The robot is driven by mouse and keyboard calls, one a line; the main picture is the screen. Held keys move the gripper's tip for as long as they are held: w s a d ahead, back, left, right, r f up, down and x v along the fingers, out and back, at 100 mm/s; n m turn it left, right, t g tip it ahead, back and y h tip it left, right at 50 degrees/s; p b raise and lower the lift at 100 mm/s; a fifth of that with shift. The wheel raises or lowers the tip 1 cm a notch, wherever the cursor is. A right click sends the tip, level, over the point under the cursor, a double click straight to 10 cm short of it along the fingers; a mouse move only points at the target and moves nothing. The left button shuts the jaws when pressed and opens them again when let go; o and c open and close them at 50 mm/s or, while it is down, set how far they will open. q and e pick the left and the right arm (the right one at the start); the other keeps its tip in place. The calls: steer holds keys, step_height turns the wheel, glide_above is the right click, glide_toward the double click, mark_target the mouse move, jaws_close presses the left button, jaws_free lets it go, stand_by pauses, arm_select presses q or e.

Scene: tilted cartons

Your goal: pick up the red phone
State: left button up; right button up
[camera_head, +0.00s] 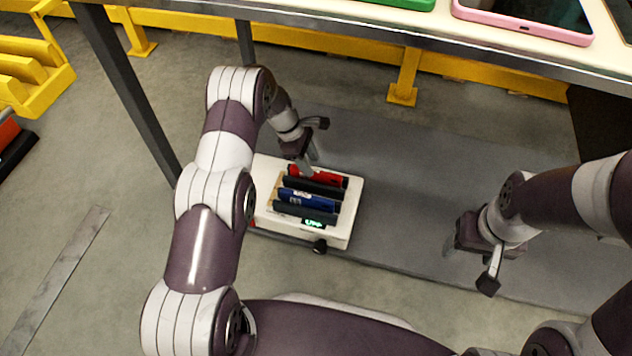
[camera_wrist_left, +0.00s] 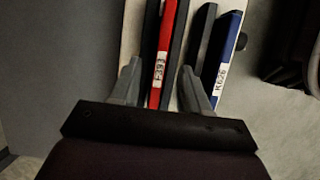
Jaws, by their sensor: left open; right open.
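The red phone (camera_head: 330,179) is a slim red slab standing on edge in a row with dark slabs and a blue one on a white box. In the left wrist view the red phone (camera_wrist_left: 165,50) has a white label and shows between the two fingers. My left gripper (camera_head: 309,164) is open, above the far end of the row; its fingers straddle the red phone and a dark slab beside it. I cannot tell whether they touch. My right gripper (camera_head: 469,257) is open and empty, well to the right of the box.
The blue slab (camera_head: 310,197) stands close by and shows in the left wrist view (camera_wrist_left: 227,60) with a label. The white box (camera_head: 349,215) is on the grey floor. A table edge (camera_head: 330,18) with a green item and a pink-framed device (camera_head: 530,28) crosses the top. Yellow rails stand behind.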

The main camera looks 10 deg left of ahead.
mark_target(315, 170)
arm_select(q)
steer(key=b+x, duration=0.1)
steer(key=x, duration=0.2)
steer(key=shift+d+f+b, duration=0.1)
steer(key=shift+f+b, duration=0.3)
steer(key=shift+r, duration=0.15)
arm_select(e)
step_height(315, 170, down, 2)
steer(key=shift+f, duration=0.15)
arm_select(q)
jaws_close()
